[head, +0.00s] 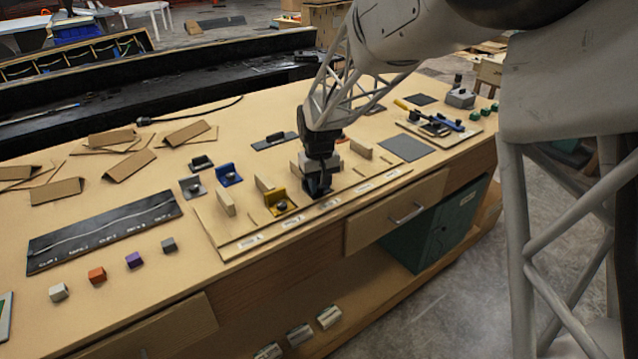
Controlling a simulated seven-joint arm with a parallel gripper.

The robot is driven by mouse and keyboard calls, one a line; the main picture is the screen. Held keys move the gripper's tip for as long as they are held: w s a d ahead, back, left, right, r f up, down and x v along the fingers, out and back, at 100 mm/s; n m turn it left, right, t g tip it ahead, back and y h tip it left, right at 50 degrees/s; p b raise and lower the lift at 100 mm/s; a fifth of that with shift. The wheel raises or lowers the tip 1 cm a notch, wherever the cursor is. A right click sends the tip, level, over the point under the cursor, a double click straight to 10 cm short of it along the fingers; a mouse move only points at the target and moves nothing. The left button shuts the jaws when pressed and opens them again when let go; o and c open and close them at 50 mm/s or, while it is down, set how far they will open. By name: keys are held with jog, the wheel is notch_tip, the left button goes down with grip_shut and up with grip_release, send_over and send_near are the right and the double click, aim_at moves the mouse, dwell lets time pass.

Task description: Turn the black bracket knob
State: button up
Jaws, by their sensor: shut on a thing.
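My gripper (319,174) points down over the wooden fixture board on the bench. It is shut on the knob of the black bracket (317,190), which sits on the board below it. The knob itself is hidden by the fingers, so its angle cannot be told. A yellow bracket (273,201) with a knob stands on the board just left of my gripper.
A blue bracket (229,176), a grey bracket (193,189) and a dark bracket (201,162) stand on the bench to the left. Upright wooden blocks, such as one at the left (226,202), flank the fixture slots. Small coloured cubes lie front left. A grey mat (407,148) lies right.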

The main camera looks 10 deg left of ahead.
aim_at(319, 186)
jog(key=shift+m, duration=1)
jog(key=shift+r, duration=0.1)
jog(key=o, duration=0.7)
jog(key=shift+r, duration=3.85)
jog(key=shift+o, duration=0.2)
